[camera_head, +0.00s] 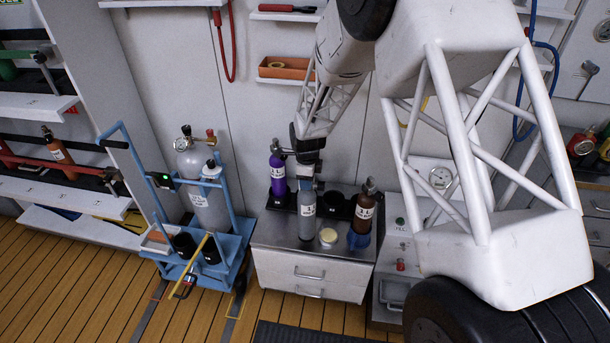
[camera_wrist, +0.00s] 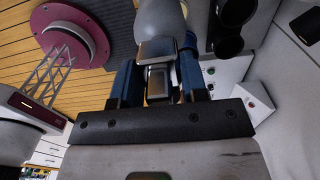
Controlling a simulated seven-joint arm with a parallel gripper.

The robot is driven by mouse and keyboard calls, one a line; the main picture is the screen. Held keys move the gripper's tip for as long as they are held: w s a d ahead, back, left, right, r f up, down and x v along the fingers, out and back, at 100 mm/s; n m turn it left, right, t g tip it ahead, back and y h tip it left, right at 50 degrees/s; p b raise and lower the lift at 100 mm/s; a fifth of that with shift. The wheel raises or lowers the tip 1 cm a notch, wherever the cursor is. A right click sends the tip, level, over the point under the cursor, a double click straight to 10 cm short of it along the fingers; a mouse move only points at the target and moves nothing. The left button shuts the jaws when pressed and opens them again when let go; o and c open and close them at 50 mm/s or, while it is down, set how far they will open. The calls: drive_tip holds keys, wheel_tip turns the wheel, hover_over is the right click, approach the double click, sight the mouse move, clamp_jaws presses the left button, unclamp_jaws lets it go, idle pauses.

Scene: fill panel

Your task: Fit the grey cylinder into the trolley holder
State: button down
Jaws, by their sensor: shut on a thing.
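The grey cylinder (camera_head: 307,218) is upright over the metal-topped cabinet, with a white label on its side. My gripper (camera_head: 307,184) is shut on its top end. In the wrist view my gripper (camera_wrist: 158,80) has its blue fingers either side of the cylinder's neck, and the grey body (camera_wrist: 162,18) shows beyond. I cannot tell whether its base touches the cabinet top. The blue trolley (camera_head: 222,240) stands to the left on the floor. It carries a large grey cylinder (camera_head: 205,185) and black cup holders (camera_head: 210,250) at its front, which look empty.
On the cabinet (camera_head: 275,240) stand a purple cylinder (camera_head: 277,175), a brown cylinder (camera_head: 362,212) in a blue ring, and a pale round lid (camera_head: 328,236). A yellow bar (camera_head: 190,265) slants across the trolley's front. Wall racks (camera_head: 60,190) are at the left.

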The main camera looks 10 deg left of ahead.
drive_tip(key=s+d+r, duration=0.1)
drive_tip(key=s+d, duration=0.3)
drive_tip(key=s, duration=0.6)
drive_tip(key=shift+s+d+r, duration=0.15)
drive_tip(key=shift+s+d, duration=0.2)
drive_tip(key=shift+s, duration=0.05)
drive_tip(key=shift+w, duration=0.1)
idle(0.8)
drive_tip(key=w+d+r+n, duration=0.3)
drive_tip(key=w+d+n, duration=0.15)
drive_tip(key=w, duration=0.55)
drive_tip(key=w+d+r+n, duration=0.2)
drive_tip(key=w+d+n, duration=0.3)
drive_tip(key=w, duration=0.5)
drive_tip(key=w+d+f+n, duration=0.1)
drive_tip(key=w+d, duration=0.3)
drive_tip(key=d, duration=0.4)
drive_tip(key=w+d+n, duration=0.4)
drive_tip(key=w+d, duration=0.1)
drive_tip(key=d, duration=0.4)
drive_tip(key=shift+w+d+f, duration=0.15)
drive_tip(key=shift+d+f, duration=0.1)
drive_tip(key=shift+f, duration=0.15)
drive_tip(key=shift+a, duration=0.1)
